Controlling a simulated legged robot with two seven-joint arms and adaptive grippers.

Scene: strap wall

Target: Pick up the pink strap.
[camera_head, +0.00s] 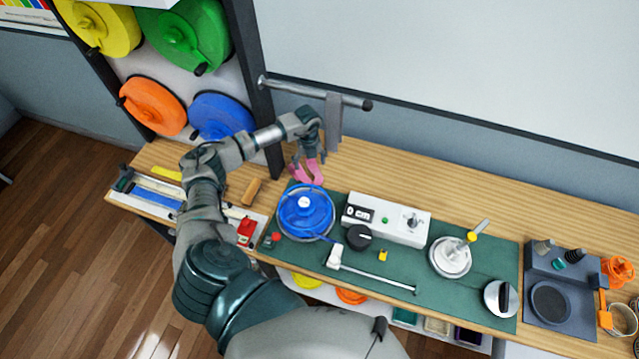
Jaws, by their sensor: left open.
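The pink strap (306,174) shows as a small folded pink piece just behind the blue reel (305,212) on the workbench. My left gripper (309,158) is open, pointing down, with its fingertips right at the strap's upper part. I cannot tell whether the fingers touch the strap or stand just above it. The fingers partly hide the strap. My right gripper is not in view.
A metal bar (305,91) with a grey strap (333,122) hanging from it is close behind the left gripper. A white device (386,219) stands on the green mat (470,270). A rack with several coloured reels is at upper left.

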